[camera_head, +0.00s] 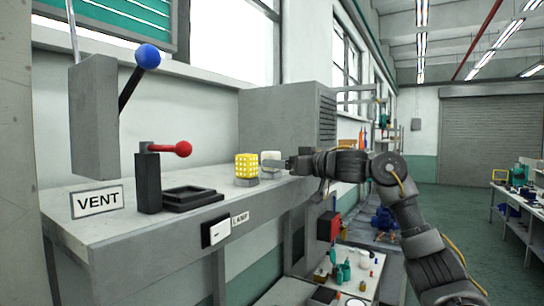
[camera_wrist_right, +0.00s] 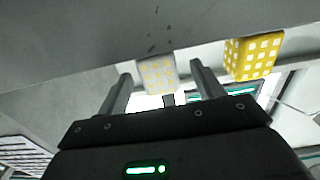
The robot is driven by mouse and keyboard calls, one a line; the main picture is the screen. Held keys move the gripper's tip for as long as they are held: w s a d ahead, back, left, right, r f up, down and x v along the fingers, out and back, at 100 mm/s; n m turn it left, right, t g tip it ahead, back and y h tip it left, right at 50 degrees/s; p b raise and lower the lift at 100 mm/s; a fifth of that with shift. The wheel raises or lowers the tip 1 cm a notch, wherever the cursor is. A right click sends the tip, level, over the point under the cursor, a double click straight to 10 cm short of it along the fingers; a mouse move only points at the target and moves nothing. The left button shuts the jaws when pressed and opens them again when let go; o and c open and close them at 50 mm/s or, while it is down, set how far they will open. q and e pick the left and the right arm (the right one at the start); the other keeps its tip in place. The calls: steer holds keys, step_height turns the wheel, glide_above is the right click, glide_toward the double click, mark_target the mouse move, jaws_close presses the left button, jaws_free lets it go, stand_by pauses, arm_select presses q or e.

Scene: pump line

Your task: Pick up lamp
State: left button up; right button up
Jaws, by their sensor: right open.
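Two small cube-shaped caged lamps stand on the grey bench top. The yellow lamp (camera_head: 246,166) sits on a round grey base, and the pale white lamp (camera_head: 270,157) is just behind and right of it. My right gripper (camera_head: 275,164) reaches in from the right, low over the bench, and partly covers the white lamp. In the wrist view the white lamp (camera_wrist_right: 158,74) lies between the two open fingers of my right gripper (camera_wrist_right: 162,76); contact cannot be told. The yellow lamp (camera_wrist_right: 252,58) is outside the fingers, to the right. My left gripper is not in view.
A grey bench (camera_head: 130,235) carries a VENT sign (camera_head: 98,201), a red-knobbed lever (camera_head: 178,149) and an empty black square frame (camera_head: 187,199). A blue-knobbed lever (camera_head: 148,57) hangs above. A grey louvred box (camera_head: 280,117) stands behind the lamps. A LAMP label (camera_head: 240,219) is on the front edge.

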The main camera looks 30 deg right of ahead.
steer(key=shift+x, duration=0.95)
steer(key=shift+s+d+f, duration=0.1)
steer(key=shift+f, duration=0.05)
steer(key=shift+s+d, duration=0.1)
steer(key=shift+s, duration=0.05)
steer(key=c, duration=1.1)
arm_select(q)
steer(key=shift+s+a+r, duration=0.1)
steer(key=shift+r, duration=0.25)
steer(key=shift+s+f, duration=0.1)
